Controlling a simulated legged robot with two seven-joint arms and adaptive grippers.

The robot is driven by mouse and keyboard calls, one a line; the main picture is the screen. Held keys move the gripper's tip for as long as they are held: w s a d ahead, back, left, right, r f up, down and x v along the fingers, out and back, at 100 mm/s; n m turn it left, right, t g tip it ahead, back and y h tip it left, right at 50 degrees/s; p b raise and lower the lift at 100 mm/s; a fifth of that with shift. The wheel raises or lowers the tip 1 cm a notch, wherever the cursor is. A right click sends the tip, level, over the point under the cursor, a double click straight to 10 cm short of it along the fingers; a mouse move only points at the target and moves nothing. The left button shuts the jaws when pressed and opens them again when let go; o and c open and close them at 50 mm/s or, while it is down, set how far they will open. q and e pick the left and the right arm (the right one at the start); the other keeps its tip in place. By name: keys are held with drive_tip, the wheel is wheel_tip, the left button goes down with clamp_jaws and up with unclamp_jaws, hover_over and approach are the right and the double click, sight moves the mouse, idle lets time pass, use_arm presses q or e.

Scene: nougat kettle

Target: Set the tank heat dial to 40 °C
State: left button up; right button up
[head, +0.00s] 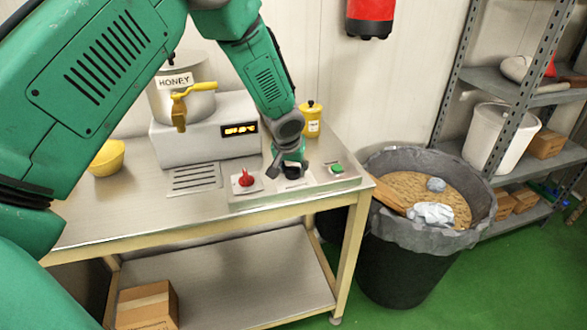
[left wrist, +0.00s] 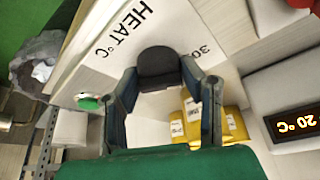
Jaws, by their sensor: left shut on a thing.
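The tank heat dial (head: 291,169) is a black knob on the sloped control panel of the bench. My left gripper (head: 289,163) reaches down onto it from above and is shut on it. In the left wrist view the dark round knob (left wrist: 160,68) sits between the two fingers (left wrist: 160,78), beside printed "HEAT °C" and "30" markings. The fingers and the angle hide most of the dial's scale and its pointer. The lit display (head: 240,129) on the white tank base also shows in the left wrist view (left wrist: 296,122), upside down, seemingly reading 20 °C. My right gripper is not in view.
The honey tank (head: 187,102) with a yellow tap, a yellow canister (head: 311,120) and a yellow bowl (head: 106,158) stand on the bench. A black bin (head: 400,270) stands right of it.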

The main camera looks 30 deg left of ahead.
use_arm(q)
drive_tip(key=shift+d, duration=0.15)
drive_tip(key=shift+a+m+h+p, duration=0.25)
drive_tip(key=shift+m+h+p, duration=0.15)
drive_tip(key=shift+m+p, duration=0.4)
drive_tip(key=shift+s+m+h+p, duration=0.1)
drive_tip(key=shift+m+h+p, duration=0.2)
drive_tip(key=shift+m+p, duration=0.5)
drive_tip(key=shift+m+h+p, duration=0.3)
drive_tip(key=shift+m+p, duration=0.35)
drive_tip(key=shift+m, duration=0.15)
drive_tip(key=shift+m+h+p, duration=0.4)
drive_tip(key=shift+m, duration=0.5)
drive_tip(key=m, duration=0.2)
drive_tip(key=shift+a+f+m+h, duration=0.1)
drive_tip(key=shift+f+m+h, duration=0.1)
drive_tip(key=shift+m+h, duration=0.15)
drive_tip(key=shift+m+g+h+b, duration=0.45)
drive_tip(key=shift+m+b, duration=0.2)
drive_tip(key=shift+m, duration=0.5)
